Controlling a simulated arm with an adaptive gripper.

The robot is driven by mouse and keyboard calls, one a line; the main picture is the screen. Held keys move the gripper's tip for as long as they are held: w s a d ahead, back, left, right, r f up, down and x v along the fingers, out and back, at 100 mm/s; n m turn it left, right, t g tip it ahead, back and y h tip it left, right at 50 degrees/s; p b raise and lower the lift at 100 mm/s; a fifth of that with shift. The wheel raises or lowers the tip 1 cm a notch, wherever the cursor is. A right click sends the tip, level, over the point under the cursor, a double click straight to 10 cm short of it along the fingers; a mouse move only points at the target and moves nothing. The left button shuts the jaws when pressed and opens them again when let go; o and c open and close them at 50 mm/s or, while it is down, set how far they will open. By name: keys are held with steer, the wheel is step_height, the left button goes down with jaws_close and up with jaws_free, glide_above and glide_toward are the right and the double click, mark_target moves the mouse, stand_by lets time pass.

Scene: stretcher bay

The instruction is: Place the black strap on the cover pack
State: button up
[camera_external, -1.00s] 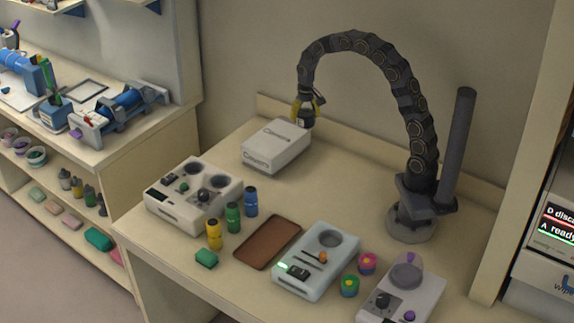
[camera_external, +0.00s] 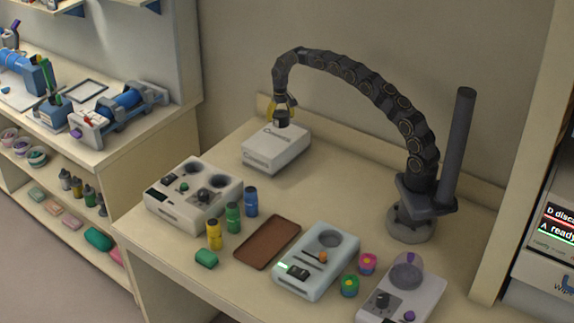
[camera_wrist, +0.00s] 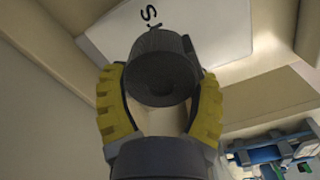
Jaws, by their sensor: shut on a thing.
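The black strap is a dark roll (camera_external: 282,122), held between the yellow fingers of my gripper (camera_external: 281,108). In the wrist view the rolled strap (camera_wrist: 162,72) sits between the fingertips of my gripper (camera_wrist: 161,96), which is shut on it. The cover pack (camera_external: 272,152) is a white box with dark lettering at the back of the table. The strap is over the back part of its top; I cannot tell whether they touch. In the wrist view the white pack (camera_wrist: 105,30) lies behind the strap, which hides part of it.
A white device with knobs (camera_external: 194,196) stands in front of the pack, with yellow, green and blue bottles (camera_external: 232,217) beside it. A brown tray (camera_external: 267,243) and a pale device (camera_external: 316,262) are nearer the front. The table right of the pack is clear.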

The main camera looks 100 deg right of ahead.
mark_target(277, 134)
steer(key=shift+w+d+f, duration=0.3)
steer(key=shift+d+f, duration=0.05)
steer(key=shift+f, duration=0.15)
steer(key=shift+w+d+f, duration=0.25)
steer(key=shift+d+f, duration=0.1)
steer(key=shift+f, duration=0.15)
steer(key=shift+w+f, duration=0.1)
steer(key=shift+f, duration=1.55)
steer(key=shift+f, duration=0.15)
steer(key=o, duration=1.2)
steer(key=shift+c, duration=0.2)
step_height(277, 134, up, 12)
steer(key=shift+d+f, duration=0.1)
steer(key=shift+f, duration=0.15)
steer(key=shift+r, duration=0.4)
